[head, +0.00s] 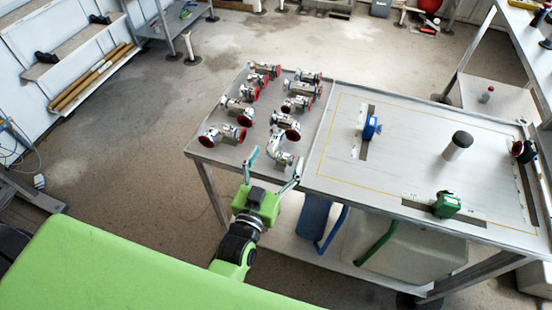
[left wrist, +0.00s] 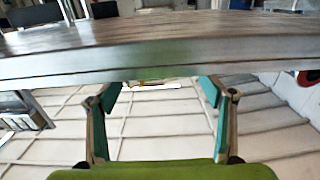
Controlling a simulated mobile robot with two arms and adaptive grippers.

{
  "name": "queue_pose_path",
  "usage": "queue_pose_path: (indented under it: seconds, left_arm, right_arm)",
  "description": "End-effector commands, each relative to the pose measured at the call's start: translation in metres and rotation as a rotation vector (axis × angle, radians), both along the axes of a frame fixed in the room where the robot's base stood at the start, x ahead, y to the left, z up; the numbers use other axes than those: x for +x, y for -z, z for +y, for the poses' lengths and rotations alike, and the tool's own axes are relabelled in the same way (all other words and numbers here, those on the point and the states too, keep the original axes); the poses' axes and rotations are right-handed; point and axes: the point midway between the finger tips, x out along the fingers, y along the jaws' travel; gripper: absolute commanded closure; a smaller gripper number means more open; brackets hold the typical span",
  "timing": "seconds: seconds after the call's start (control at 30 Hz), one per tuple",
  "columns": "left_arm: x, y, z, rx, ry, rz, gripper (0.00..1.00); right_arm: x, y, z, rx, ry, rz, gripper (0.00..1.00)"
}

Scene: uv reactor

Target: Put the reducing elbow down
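A curved silver fitting (head: 281,156), which looks like the reducing elbow, rests at the front right of the left tabletop (head: 220,153), among several silver fittings with red ends. My left gripper (head: 276,160) is at the front edge of that table, with its fingers spread to either side of the curved fitting in the picture. I cannot tell its height or whether it touches the fitting. In the left wrist view, the left gripper (left wrist: 161,88) is open with nothing between its fingers, and a table edge (left wrist: 160,66) crosses just above the fingertips. My right gripper is not in view.
A second tabletop (head: 400,165) adjoins on the right, with a blue part (head: 371,127), a green part (head: 446,205) and a dark-topped cylinder (head: 458,146). Bins (head: 400,250) stand on the shelf below.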

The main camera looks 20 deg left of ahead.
Motion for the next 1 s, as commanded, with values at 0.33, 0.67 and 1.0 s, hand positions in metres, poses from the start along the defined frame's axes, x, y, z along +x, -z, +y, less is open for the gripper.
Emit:
queue_pose_path:
  seconds: [0.33, 0.67, 1.0]
  left_arm:
    - [-0.002, -0.003, 0.000, 0.000, 0.000, 0.000, 0.26]
    - [-0.059, 0.000, 0.002, 0.001, 0.000, 0.005, 0.26]
    - [-0.111, -0.001, 0.003, 0.001, 0.000, 0.002, 0.26]
  right_arm:
    - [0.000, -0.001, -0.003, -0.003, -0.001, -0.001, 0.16]
    - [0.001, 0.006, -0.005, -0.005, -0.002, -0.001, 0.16]
    - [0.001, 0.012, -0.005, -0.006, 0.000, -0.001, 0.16]
